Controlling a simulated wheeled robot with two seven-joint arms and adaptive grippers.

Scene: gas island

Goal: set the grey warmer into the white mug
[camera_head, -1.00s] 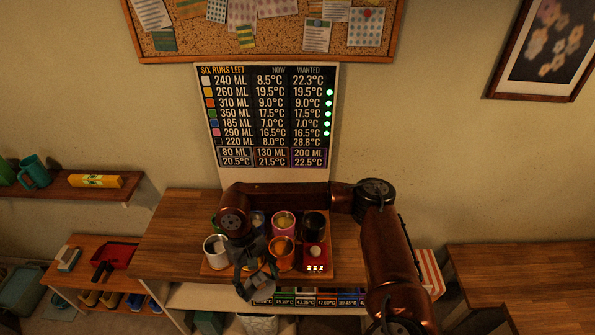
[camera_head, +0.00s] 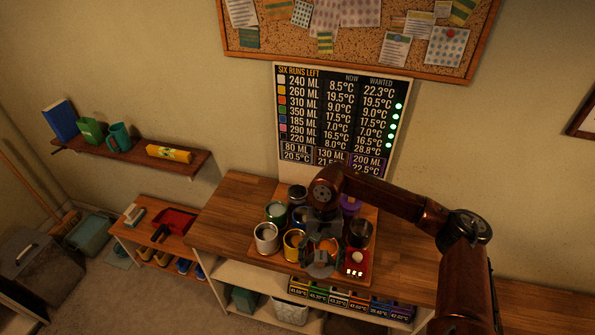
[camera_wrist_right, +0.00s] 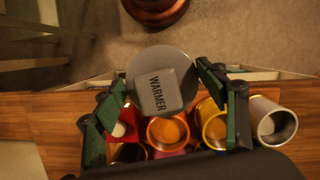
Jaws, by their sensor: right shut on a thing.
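The grey warmer (camera_wrist_right: 160,85), a disc-like piece with a block marked "WARMER", is held between the fingers of my right gripper (camera_wrist_right: 167,108). In the head view my right gripper (camera_head: 322,264) hangs at the front of the mug group, by the orange mug, and largely hides the warmer. The white mug (camera_head: 266,237) stands upright at the left front of the group, apart from the gripper. In the wrist view the white mug (camera_wrist_right: 277,124) is at the right, its open mouth showing. My left gripper is out of view.
The yellow mug (camera_head: 294,243) stands between the white mug and the orange mug (camera_wrist_right: 167,131). A red device (camera_head: 356,263) is right of the gripper; green (camera_head: 275,211) and dark (camera_head: 359,233) mugs stand behind. The wooden counter (camera_head: 228,215) is clear at left.

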